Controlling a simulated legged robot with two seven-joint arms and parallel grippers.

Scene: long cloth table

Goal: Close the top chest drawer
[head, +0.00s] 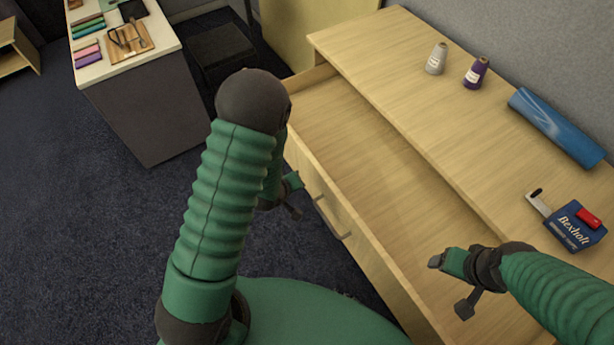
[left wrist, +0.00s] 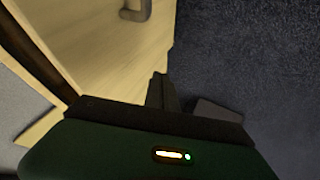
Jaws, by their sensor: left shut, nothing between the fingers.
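The light wooden chest (head: 400,60) stands along the right. Its top drawer (head: 350,140) is pulled out, and the visible inside looks empty. The drawer front carries a grey bar handle (head: 343,236). My left gripper (head: 295,198) is shut and empty, outside the drawer front near the handle's left end and partly hidden by my left arm. The left wrist view shows its fingers (left wrist: 160,90) beside pale wood, with a grey handle (left wrist: 135,10) at the top edge. Whether they touch the wood is unclear. My right gripper (head: 450,286) has its fingers apart, above the drawer's near part.
On the chest top stand a grey spool (head: 436,59) and a purple spool (head: 476,72). A blue roll (head: 556,126) and a blue box (head: 566,222) also lie there. A white-topped table (head: 150,60) holds stationery. Dark carpet (head: 90,230) lies open at left.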

